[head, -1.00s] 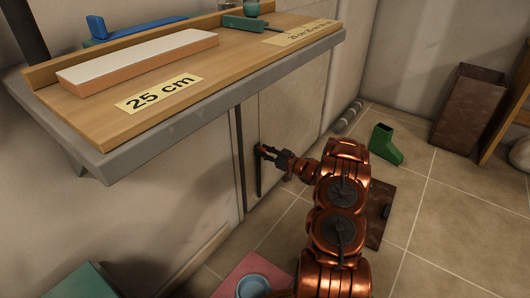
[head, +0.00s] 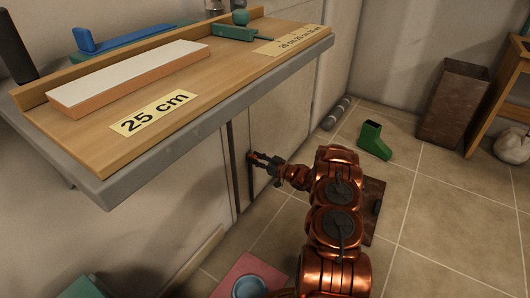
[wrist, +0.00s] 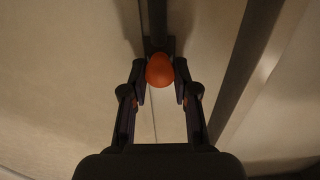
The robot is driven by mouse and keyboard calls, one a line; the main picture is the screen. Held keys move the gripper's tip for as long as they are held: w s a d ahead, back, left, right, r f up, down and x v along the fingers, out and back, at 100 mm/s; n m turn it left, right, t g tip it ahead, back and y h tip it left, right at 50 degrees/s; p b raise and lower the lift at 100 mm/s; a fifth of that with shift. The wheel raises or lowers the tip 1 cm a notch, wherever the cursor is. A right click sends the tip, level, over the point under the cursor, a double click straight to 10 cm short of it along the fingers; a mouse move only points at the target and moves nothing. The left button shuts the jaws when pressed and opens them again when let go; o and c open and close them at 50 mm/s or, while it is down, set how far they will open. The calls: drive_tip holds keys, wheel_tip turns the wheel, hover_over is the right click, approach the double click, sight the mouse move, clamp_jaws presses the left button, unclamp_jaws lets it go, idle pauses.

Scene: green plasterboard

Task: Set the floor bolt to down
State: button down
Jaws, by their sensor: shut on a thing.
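The floor bolt is a dark upright rod (head: 251,181) on the pale panel under the shelf, low near the floor. Its orange knob (wrist: 159,70) sits between my fingertips in the wrist view, with the dark rod running up behind it. My gripper (head: 257,157) is shut on this knob, one finger on each side. The head view shows the gripper reaching left to the panel from my copper arm. The bolt's lower end and whether it enters the floor are too small to tell.
A shelf (head: 215,96) with a grey edge overhangs the panel above my gripper. A green boot-shaped piece (head: 373,141), a grey roll (head: 337,113) and a brown bin (head: 453,103) stand on the tiled floor to the right. A pink mat (head: 226,287) lies in front.

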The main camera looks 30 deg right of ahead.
drive_tip(key=shift+f+p, duration=0.35)
drive_tip(key=shift+f, duration=0.85)
drive_tip(key=c, duration=0.9)
unclamp_jaws()
drive_tip(key=shift+o, duration=0.2)
drive_tip(key=v, duration=1.2)
